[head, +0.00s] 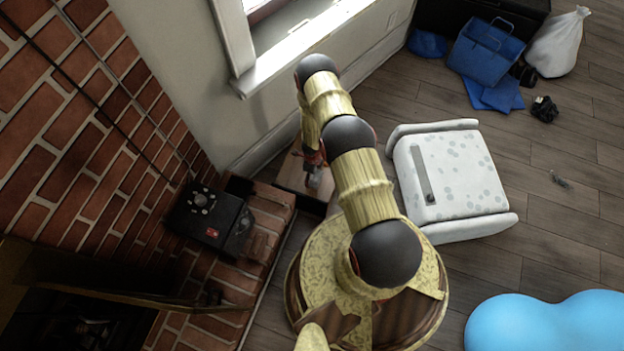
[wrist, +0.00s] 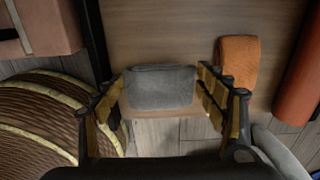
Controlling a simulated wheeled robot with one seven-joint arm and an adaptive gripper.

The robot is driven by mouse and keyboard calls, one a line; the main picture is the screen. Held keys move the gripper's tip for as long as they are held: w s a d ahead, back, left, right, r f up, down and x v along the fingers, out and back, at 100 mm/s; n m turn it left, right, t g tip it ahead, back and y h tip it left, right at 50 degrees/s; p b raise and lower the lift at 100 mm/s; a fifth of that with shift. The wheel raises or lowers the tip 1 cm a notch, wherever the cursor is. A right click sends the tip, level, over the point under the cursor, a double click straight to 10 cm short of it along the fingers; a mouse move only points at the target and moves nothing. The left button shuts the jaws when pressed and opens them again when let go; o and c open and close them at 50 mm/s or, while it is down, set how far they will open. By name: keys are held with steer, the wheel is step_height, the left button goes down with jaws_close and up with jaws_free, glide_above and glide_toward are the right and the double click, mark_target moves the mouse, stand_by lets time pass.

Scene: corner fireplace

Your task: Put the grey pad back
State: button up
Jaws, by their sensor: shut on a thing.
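The grey pad (wrist: 160,88) sits between the two fingers of my gripper (wrist: 161,84) in the wrist view, and the gripper is shut on it. Behind it in that view is a brown wooden surface (wrist: 165,30); I cannot tell whether the pad touches it. An orange pad (wrist: 238,62) lies on the wood just right of the right finger. In the head view my gripper (head: 313,170) points down by the wall below the window, over the low wooden piece (head: 291,172). My arm hides part of that spot.
A black device (head: 212,217) stands on the brick hearth (head: 262,240) at the left. A white speckled seat (head: 455,175) stands right of my arm, and a blue cushion (head: 550,322) lies at lower right. A red-orange cylinder (wrist: 299,80) is at the wrist view's right edge.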

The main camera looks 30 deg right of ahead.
mark_target(312, 177)
steer(key=shift+w+d+f, duration=0.1)
steer(key=shift+f, duration=0.1)
steer(key=shift+f+b, duration=0.35)
steer(key=shift+b, duration=0.45)
step_height(312, 177, down, 3)
steer(key=shift+r+b, duration=0.15)
steer(key=shift+b, duration=0.35)
steer(key=o, duration=0.9)
steer(key=shift+o, duration=0.5)
